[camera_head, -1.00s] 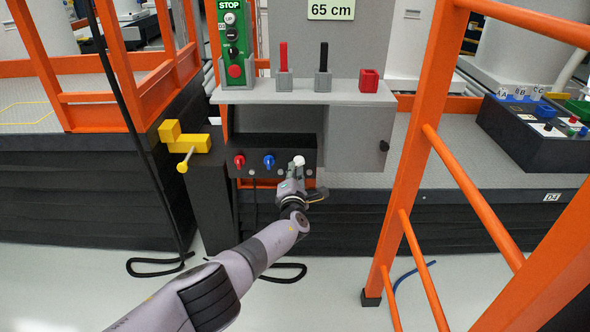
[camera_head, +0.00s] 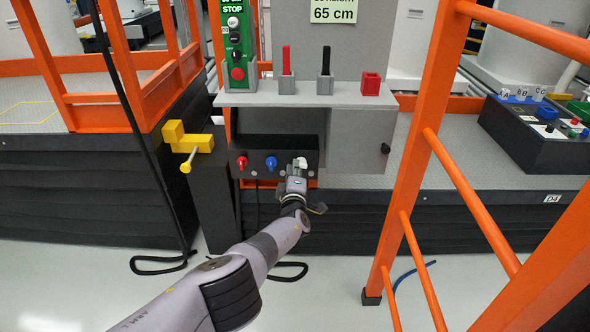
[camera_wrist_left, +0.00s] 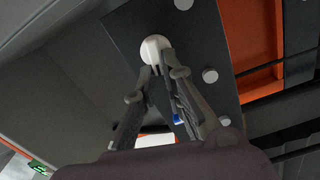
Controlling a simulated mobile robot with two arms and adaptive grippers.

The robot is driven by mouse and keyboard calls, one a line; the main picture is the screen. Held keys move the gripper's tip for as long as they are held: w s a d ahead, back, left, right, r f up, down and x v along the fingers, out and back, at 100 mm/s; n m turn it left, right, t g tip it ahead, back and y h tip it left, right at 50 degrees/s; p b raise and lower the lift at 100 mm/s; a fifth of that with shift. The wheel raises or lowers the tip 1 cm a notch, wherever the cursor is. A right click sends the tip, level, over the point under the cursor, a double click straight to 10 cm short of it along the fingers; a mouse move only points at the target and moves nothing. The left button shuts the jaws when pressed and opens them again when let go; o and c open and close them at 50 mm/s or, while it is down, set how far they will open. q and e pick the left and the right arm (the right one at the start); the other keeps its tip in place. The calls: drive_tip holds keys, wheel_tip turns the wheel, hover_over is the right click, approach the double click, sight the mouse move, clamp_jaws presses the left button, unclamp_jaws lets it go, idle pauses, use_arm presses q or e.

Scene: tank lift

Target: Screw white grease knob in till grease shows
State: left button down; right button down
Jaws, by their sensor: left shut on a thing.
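The white grease knob (camera_head: 301,162) sits at the right end of the dark knob panel under the grey shelf. In the left wrist view the white knob (camera_wrist_left: 154,48) shows at the tips of my left gripper (camera_wrist_left: 158,68), which is shut on it. In the head view my left gripper (camera_head: 298,171) reaches up to the knob from below and hides part of it. Grey round studs (camera_wrist_left: 210,76) sit on the panel (camera_wrist_left: 200,30) near the knob. No grease can be made out. My right gripper is not in view.
A red knob (camera_head: 242,162) and a blue knob (camera_head: 271,162) are left of the white one. The grey shelf (camera_head: 300,100) overhangs them. A grey box (camera_head: 355,142) is to the right. A yellow handle (camera_head: 187,160) sticks out at left. Orange rails (camera_head: 425,150) stand at right.

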use_arm(q)
drive_tip(key=m, duration=0.6)
drive_tip(key=shift+d+r, duration=0.2)
drive_tip(key=shift+r, duration=0.1)
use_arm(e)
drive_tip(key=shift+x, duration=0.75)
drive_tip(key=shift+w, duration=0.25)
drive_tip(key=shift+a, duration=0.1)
use_arm(q)
drive_tip(key=c, duration=1.7)
unclamp_jaws()
drive_tip(key=shift+r, duration=0.1)
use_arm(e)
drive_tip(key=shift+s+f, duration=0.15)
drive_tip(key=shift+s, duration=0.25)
